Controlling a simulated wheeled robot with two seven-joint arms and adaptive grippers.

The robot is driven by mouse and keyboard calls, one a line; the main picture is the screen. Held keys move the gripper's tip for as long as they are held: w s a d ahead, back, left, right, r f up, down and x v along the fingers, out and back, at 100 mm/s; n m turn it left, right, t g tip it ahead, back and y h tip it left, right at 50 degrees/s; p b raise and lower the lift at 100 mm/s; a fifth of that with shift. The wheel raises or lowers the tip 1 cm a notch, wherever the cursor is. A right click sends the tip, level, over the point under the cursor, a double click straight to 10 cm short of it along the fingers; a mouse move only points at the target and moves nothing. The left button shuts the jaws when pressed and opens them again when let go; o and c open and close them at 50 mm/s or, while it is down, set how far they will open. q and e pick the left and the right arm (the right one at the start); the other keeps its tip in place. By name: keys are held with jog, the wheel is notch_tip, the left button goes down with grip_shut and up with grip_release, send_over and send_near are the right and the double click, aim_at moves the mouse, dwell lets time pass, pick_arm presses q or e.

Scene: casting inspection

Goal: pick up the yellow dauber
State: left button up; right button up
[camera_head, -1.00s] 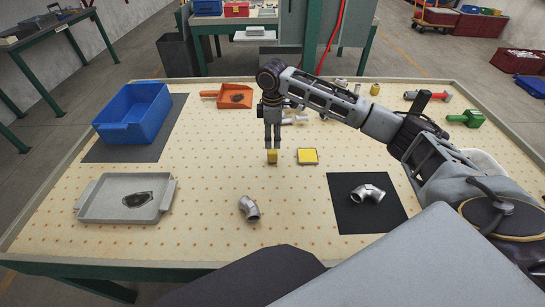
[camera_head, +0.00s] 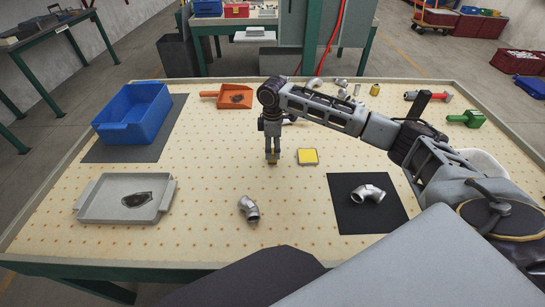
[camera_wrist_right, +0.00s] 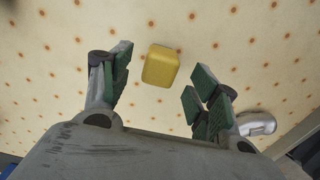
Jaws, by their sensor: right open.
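The yellow dauber (camera_wrist_right: 160,66) shows in the right wrist view as a small rounded yellow block. It stands on the dotted tabletop, between the two fingers' lines and a little beyond their tips, with gaps on both sides. My left gripper is not in view.
A metal elbow (camera_head: 249,208) lies in front; another (camera_head: 368,193) is on a black mat (camera_head: 345,218). A grey tray (camera_head: 92,210), blue bin (camera_head: 128,132) and orange scoop (camera_head: 235,100) are left.

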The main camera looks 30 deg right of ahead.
aim_at(273, 151)
notch_tip(273, 151, down, 3)
jog(key=shift+r, duration=0.1)
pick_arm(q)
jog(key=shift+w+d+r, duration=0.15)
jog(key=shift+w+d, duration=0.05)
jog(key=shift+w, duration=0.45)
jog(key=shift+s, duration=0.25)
pick_arm(e)
jog(key=shift+c, duration=0.4)
jog(key=c, duration=1)
